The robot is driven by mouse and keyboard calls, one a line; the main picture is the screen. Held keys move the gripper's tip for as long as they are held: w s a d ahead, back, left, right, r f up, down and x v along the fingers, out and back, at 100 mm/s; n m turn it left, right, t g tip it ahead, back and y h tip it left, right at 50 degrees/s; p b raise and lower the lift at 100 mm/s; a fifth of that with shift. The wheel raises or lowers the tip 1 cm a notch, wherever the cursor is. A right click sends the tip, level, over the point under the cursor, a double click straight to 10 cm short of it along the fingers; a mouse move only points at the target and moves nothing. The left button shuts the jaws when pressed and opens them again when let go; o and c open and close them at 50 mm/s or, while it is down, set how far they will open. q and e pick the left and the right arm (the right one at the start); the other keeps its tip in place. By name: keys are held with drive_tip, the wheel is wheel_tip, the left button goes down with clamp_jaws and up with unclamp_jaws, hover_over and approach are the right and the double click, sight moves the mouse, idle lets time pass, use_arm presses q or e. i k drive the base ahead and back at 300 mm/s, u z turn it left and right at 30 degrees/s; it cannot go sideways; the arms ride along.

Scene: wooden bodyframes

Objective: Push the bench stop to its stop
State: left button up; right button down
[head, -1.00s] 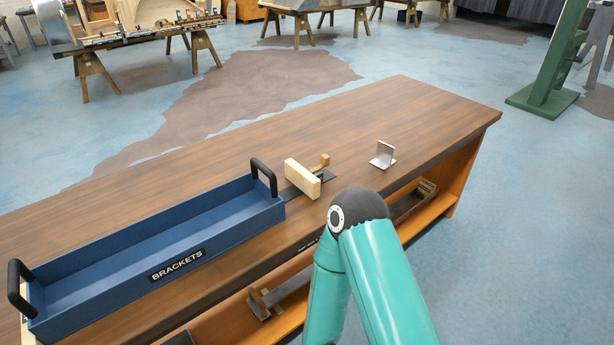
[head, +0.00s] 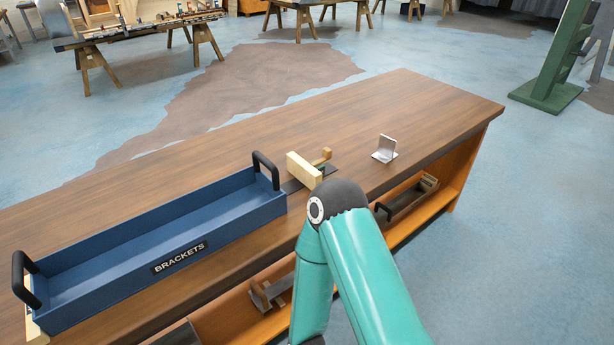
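The bench stop, a pale wooden block (head: 303,170) with a small wooden knob (head: 326,154) behind it to the right, stands on the brown workbench (head: 400,105). A dark strip (head: 291,186) shows on the bench top between the block and the right end of a blue tray. My teal arm, rising from the bottom right, has its dark joint in front of the stop's near side and hides part of the bench there. Neither of my grippers shows in the head view.
The long blue tray (head: 180,267) marked BRACKETS has black handles and looks empty. A grey metal angle bracket (head: 385,149) stands to the right of the stop. The orange lower shelf (head: 452,192) holds tools and boxes. The far bench top is clear.

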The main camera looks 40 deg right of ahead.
sight(310, 175)
drive_tip(key=z, duration=1.8)
drive_tip(key=i, duration=0.1)
drive_tip(key=u, duration=3.05)
drive_tip(key=k, duration=1.7)
drive_tip(key=z, duration=1.35)
drive_tip(key=i, duration=1.35)
drive_tip(key=z, duration=0.1)
